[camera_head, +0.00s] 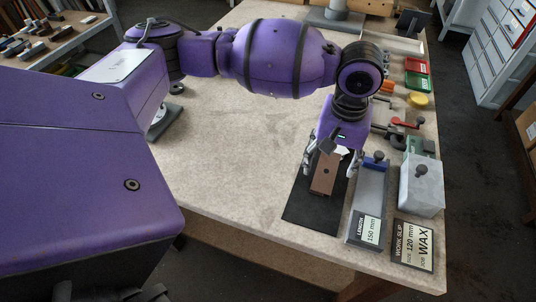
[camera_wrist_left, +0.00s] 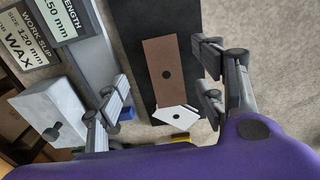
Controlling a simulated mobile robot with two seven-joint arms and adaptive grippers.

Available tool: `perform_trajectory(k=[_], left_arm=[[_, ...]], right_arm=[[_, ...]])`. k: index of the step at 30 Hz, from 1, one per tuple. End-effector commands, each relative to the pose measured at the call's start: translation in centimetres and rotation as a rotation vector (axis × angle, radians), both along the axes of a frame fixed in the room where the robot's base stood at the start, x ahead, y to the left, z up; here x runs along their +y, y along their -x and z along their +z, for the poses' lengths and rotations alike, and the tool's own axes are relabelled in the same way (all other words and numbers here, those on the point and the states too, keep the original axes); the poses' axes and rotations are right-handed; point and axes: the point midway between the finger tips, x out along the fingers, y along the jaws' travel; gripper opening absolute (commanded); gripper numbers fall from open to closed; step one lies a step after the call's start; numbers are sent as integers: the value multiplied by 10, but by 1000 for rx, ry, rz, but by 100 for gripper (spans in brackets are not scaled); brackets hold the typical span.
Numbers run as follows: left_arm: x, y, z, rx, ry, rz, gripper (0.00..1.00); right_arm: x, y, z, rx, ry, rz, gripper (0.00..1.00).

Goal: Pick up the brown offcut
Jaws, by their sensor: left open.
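The brown offcut (camera_head: 322,178) is a flat, brown rectangular piece with a dark round spot. It lies on a black mat (camera_head: 298,205) near the front of the table. In the left wrist view the brown offcut (camera_wrist_left: 160,58) lies between the fingers, with a white pointed piece (camera_wrist_left: 177,115) at its near end. My left gripper (camera_head: 329,166) is over the offcut, pointing down, with its fingers spread on either side. In the left wrist view the left gripper (camera_wrist_left: 160,85) shows gaps between both fingers and the offcut. My right gripper is in neither view.
A grey length gauge (camera_head: 370,195) with a blue end and a "150 mm" label stands right of the mat. Beyond it are a grey block with a knob (camera_head: 421,187) and a work slip (camera_head: 413,244). Trays and tools line the right edge. The table's middle is clear.

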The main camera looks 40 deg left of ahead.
Motion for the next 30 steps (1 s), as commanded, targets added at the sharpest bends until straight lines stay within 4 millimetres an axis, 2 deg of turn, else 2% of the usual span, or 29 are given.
perform_trajectory(k=[1, 8, 15, 22, 23, 30], left_arm=[[1, 2, -11, 8, -1, 0, 63], [2, 1, -32, 9, -1, -1, 63], [3, 1, -67, 8, -1, -2, 63], [3, 0, -70, 4, -1, -2, 63], [3, 0, -69, 4, -1, -3, 62], [3, 0, -69, 3, 0, -3, 30]], right_arm=[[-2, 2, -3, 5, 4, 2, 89], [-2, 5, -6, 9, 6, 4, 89], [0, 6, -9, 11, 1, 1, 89], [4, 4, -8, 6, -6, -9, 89], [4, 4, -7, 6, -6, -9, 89], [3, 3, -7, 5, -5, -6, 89]])
